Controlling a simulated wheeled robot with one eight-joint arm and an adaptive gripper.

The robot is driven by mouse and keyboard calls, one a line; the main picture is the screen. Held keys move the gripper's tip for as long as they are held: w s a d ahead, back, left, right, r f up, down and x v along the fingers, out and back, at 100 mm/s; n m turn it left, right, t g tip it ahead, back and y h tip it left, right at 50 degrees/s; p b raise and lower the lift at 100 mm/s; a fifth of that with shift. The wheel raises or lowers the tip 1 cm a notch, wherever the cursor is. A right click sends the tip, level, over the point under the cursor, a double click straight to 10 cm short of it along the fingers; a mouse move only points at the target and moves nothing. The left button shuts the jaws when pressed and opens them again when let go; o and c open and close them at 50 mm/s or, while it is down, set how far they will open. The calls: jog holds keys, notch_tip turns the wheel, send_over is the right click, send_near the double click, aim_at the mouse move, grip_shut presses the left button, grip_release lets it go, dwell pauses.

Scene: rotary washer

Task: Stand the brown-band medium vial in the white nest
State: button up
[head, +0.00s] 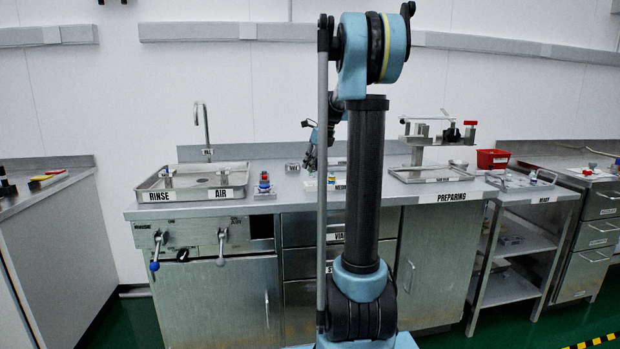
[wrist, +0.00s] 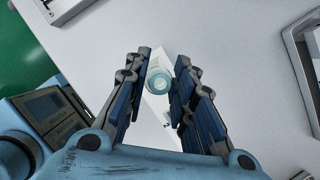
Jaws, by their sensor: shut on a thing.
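My gripper (wrist: 159,76) is shut on a vial (wrist: 158,83), seen from above in the wrist view as a pale round top with a teal ring between the fingertips. Its band is hidden from this angle, so I cannot tell its colour. A white piece (wrist: 156,108) lies below the vial; it may be the white nest, and I cannot tell whether the vial touches it. In the head view my gripper (head: 311,164) is low over the middle of the counter, partly behind my arm.
The steel rinse and air tray (head: 193,194) with a tap is at the left of the counter (head: 285,196). A small holder with red and blue (head: 264,185) stands right of it. The preparing tray (head: 434,181) and red bin (head: 493,158) are at the right.

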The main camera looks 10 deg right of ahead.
jog(key=shift+f, duration=2.15)
jog(key=shift+c, duration=0.3)
jog(key=shift+f, duration=0.1)
jog(key=o, duration=0.8)
jog(key=shift+o, duration=0.2)
